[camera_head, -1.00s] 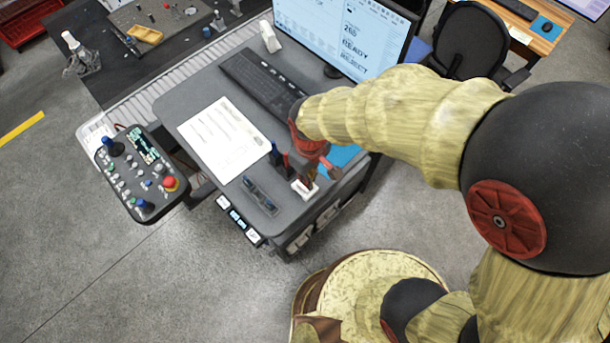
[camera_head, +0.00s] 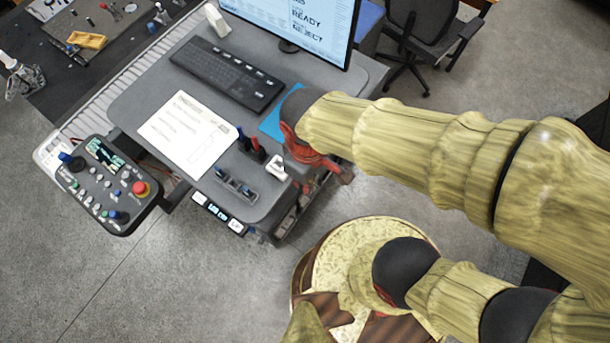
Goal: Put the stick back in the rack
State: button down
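A small dark rack (camera_head: 235,187) with blue-ended pieces in it lies near the front edge of the grey desk. I cannot make out a separate loose stick. My red gripper (camera_head: 318,172) is at the desk's right front edge, right of the rack and of a small white item (camera_head: 277,171). My wrist and arm hide part of the gripper. The fingers are small and partly overlapped, so I cannot see whether they are apart or hold anything.
A black holder with blue and red pens (camera_head: 251,147) stands between rack and gripper. A paper sheet (camera_head: 188,134), keyboard (camera_head: 228,74), blue mat (camera_head: 271,124) and monitor (camera_head: 300,22) are on the desk (camera_head: 140,98). A control panel (camera_head: 104,184) is at left.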

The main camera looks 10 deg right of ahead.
jog(key=shift+r, duration=0.1)
jog(key=shift+r+p, duration=1.35)
jog(key=shift+r, duration=0.35)
jog(key=shift+w+a+f, duration=0.1)
